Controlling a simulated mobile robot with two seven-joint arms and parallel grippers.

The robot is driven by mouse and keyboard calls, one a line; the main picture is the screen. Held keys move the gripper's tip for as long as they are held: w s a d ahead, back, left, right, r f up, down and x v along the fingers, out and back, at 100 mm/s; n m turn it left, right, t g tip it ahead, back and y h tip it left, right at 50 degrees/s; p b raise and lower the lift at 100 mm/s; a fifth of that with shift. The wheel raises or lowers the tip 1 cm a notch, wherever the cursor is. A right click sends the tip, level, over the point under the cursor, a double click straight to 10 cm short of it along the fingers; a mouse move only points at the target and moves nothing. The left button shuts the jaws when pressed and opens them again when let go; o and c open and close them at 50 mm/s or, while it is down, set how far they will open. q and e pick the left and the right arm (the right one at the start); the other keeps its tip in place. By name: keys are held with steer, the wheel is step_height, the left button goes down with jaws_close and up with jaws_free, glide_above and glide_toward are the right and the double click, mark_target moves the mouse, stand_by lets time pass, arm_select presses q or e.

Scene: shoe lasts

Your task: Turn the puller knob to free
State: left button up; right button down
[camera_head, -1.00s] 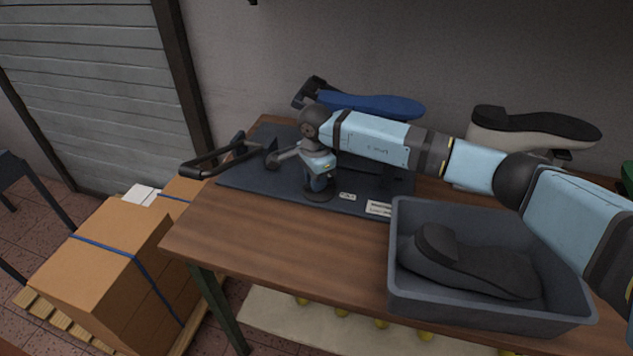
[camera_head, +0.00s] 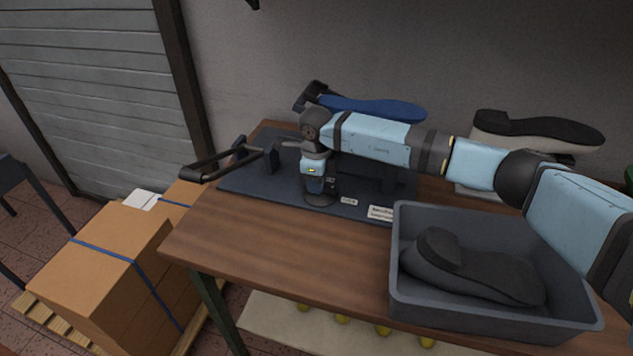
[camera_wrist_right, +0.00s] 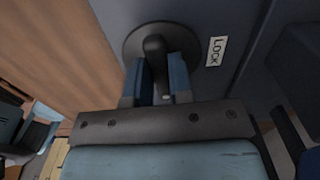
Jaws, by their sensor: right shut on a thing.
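The puller knob (camera_wrist_right: 154,48) is a dark round disc with a raised bar. In the right wrist view my right gripper (camera_wrist_right: 160,78) has one finger on each side of the bar and is shut on it. A white LOCK label (camera_wrist_right: 216,51) lies to the right of the knob. In the head view the knob's disc (camera_head: 321,202) shows at the front of the dark puller base (camera_head: 250,181), with my right gripper (camera_head: 318,189) pointing down onto it. No "free" marking is readable.
A grey bin (camera_head: 490,319) holding a dark shoe last (camera_head: 470,268) stands at the front right of the wooden table (camera_head: 290,262). A black handle (camera_head: 215,164) reaches past the left edge. Blue (camera_head: 370,107) and pale (camera_head: 490,143) lasts stand behind my arm.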

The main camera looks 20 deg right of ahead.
steer(key=shift+m, duration=0.3)
steer(key=c, duration=1)
jaws_free()
step_height(320, 180, up, 14)
steer(key=shift+f, duration=0.1)
